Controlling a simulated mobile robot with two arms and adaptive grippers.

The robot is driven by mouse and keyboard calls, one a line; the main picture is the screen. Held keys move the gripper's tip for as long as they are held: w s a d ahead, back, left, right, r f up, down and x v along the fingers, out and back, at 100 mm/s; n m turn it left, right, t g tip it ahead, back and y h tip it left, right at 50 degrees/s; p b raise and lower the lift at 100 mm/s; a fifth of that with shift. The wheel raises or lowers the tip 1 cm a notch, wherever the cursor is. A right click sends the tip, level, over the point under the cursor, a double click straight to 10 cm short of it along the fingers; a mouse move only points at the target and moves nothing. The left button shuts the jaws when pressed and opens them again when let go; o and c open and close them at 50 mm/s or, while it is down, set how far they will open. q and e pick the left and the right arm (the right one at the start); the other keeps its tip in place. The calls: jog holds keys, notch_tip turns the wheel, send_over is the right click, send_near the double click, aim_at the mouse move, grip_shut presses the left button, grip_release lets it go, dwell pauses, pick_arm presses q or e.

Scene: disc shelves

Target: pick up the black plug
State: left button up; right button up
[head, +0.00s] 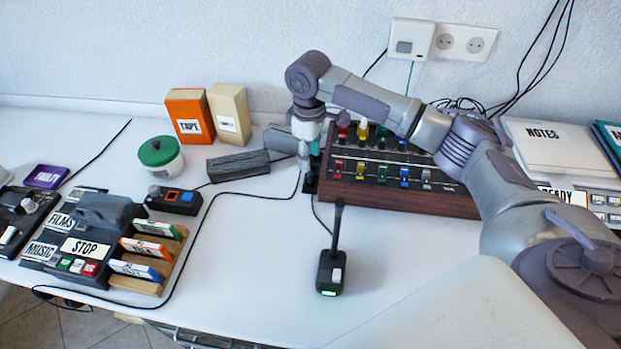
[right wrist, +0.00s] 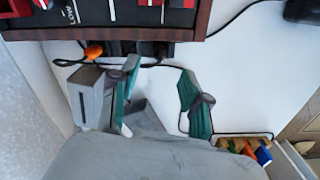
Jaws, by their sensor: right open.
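My right gripper (head: 309,158) hangs at the left end of the mixing console (head: 420,192), its fingers pointing down. In the right wrist view, its two teal-edged fingers (right wrist: 160,95) are apart and nothing shows held between them. A small black piece (head: 310,184), possibly the black plug, sits just below the gripper beside the console's left end, where a black cable arrives. Dark pieces (right wrist: 125,48) also show along the console's edge in the right wrist view, beyond the fingers; I cannot tell which is the plug. My left gripper is not in view.
A dark grey block (head: 238,165) lies left of the gripper; a grey box (head: 280,139) is behind it. A black microphone (head: 331,262) stands in front. A tape deck (head: 85,242) and cassette rack (head: 160,262) are at left. The table's front middle is mostly clear.

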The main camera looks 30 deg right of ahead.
aim_at(310, 173)
jog(key=shift+d+f, duration=0.1)
jog(key=shift+f, duration=3)
grip_shut()
